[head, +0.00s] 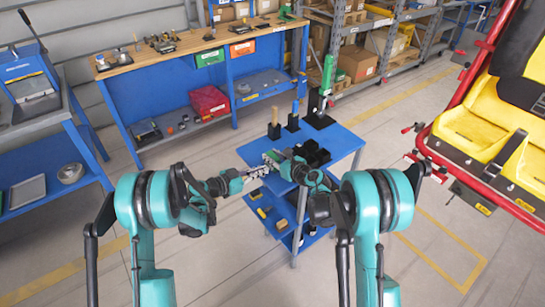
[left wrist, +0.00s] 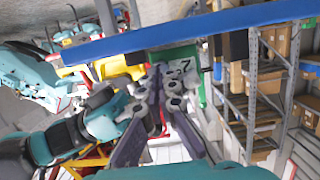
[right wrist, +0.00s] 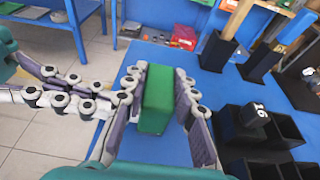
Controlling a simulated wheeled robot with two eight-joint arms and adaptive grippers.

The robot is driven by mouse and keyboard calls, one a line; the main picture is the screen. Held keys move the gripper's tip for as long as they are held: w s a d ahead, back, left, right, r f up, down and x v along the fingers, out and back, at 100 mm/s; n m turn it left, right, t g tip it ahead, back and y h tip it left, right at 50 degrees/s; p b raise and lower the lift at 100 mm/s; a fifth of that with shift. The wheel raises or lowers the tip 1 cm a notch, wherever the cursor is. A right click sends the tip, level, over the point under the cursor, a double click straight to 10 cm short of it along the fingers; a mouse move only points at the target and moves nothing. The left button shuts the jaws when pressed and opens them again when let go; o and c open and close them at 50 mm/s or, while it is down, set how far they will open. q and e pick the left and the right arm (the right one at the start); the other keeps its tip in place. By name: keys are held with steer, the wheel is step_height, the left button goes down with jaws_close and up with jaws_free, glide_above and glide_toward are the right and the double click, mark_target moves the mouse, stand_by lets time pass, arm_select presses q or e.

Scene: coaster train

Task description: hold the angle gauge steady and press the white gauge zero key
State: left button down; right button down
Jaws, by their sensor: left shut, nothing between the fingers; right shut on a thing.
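The angle gauge is a green block (right wrist: 157,98) in the right wrist view, held upright between the fingers of my right gripper (right wrist: 160,95) above the blue cart top. In the left wrist view the gauge's pale face with dark digits (left wrist: 186,66) shows behind the fingers of my left gripper (left wrist: 160,90), which are shut and empty. In the right wrist view the left fingers reach in from the left, close to the gauge's side. I cannot tell whether they touch it. The white zero key cannot be made out; the left fingers cover part of the face.
The blue cart (head: 342,139) carries black bins (head: 312,153) and upright tools in black holders (head: 292,123). A workbench (head: 180,48) stands behind. A red-framed yellow coaster seat (head: 470,130) is at the right. The floor left of the cart is clear.

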arm_select(q)
steer(key=shift+w+d, duration=0.35)
steer(key=shift+d, duration=0.2)
stand_by(0.5)
stand_by(0.4)
steer(key=f+v, duration=0.1)
steer(key=v, duration=0.5)
stand_by(0.9)
steer(key=shift+f, duration=0.1)
stand_by(1.1)
arm_select(e)
steer(key=c, duration=1.1)
jaws_free()
steer(key=shift+c, duration=0.2)
